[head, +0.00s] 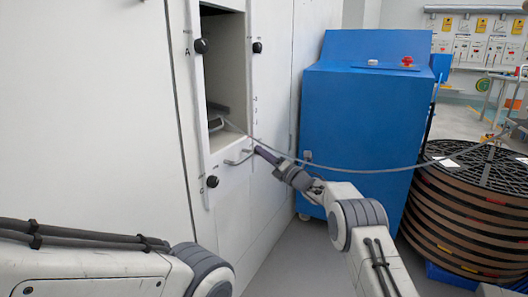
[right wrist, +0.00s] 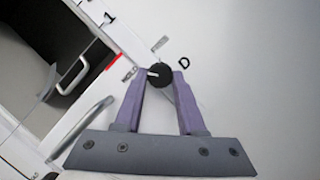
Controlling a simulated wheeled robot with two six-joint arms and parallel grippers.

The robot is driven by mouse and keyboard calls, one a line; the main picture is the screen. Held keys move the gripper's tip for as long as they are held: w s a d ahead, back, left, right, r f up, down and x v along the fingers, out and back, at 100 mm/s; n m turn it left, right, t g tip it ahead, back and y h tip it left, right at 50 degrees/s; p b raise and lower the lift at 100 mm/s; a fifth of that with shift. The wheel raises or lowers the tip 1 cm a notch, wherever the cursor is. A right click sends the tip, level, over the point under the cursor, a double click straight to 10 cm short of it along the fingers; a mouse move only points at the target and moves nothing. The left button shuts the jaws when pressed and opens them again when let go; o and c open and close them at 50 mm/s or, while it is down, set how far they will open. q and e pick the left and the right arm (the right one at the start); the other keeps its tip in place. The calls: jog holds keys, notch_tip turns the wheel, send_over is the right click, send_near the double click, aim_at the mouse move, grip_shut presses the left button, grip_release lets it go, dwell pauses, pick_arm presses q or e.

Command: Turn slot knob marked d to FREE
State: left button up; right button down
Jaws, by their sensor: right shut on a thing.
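The slot knob marked D (right wrist: 160,76) is a round black knob on the white panel, with the letter D to its upper right in the right wrist view. Its white pointer mark points to the left in that view. My right gripper (right wrist: 162,80) is shut on it, one purple finger on each side. In the head view my right gripper (head: 258,151) reaches the panel beside a bar handle (head: 239,157) and hides the knob.
Other black knobs sit on the white cabinet: one marked A (head: 201,46), one at upper right (head: 257,47), one lower down (head: 212,182). A grey cable (head: 370,171) hangs from the open slot (head: 225,65) past the blue machine (head: 362,110) to stacked reels (head: 470,215).

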jog(key=shift+d+r+m+g+h+p, duration=0.15)
jog(key=shift+m+g+h+p, duration=0.55)
jog(key=shift+m+p, duration=2.3)
jog(key=shift+a+r+m+g+h+p, duration=0.1)
jog(key=shift+r+m+g+h+p, duration=0.4)
jog(key=shift+m+p, duration=2.45)
jog(key=shift+d+m+g+h+p, duration=0.1)
jog(key=shift+m+g+h+p, duration=1.15)
jog(key=shift+p, duration=3.05)
jog(key=shift+m+t+y, duration=0.35)
jog(key=shift+m+y, duration=0.05)
jog(key=shift+y, duration=0.05)
jog(key=c, duration=0.5)
grip_release()
